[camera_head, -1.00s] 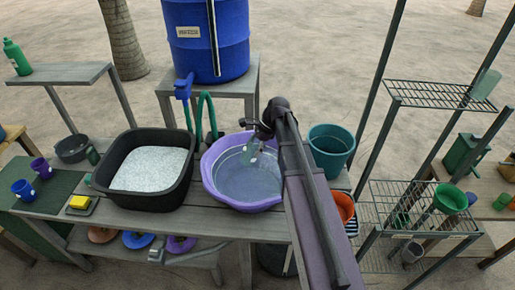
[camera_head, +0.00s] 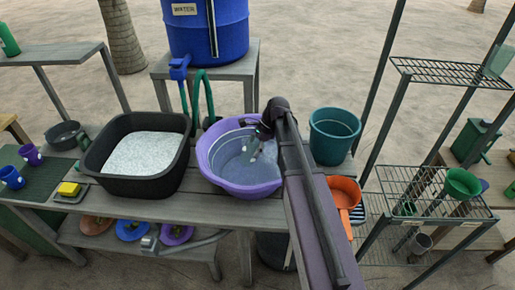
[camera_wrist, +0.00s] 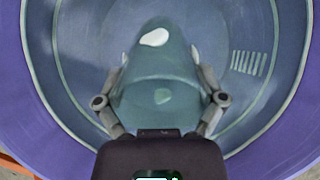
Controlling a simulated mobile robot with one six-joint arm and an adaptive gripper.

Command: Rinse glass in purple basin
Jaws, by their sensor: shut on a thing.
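The purple basin (camera_head: 240,188) stands on the grey bench in the middle of the head view and holds bluish water. Its purple wall surrounds the wrist view (camera_wrist: 292,125). My gripper (camera_head: 255,150) is inside the basin's rim, reaching in from the right. In the wrist view my gripper (camera_wrist: 160,85) is shut on a greenish see-through glass (camera_wrist: 158,97), with one finger on each side. The glass is over or in the basin's water; I cannot tell how deep it sits. In the head view the glass is small and partly hidden by my gripper.
A black tub (camera_head: 105,160) of white grains stands close left of the basin. A teal bucket (camera_head: 333,146) and an orange container (camera_head: 344,190) stand to the right. A blue barrel (camera_head: 205,30) with a tap is behind. Wire racks (camera_head: 450,72) stand at the right.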

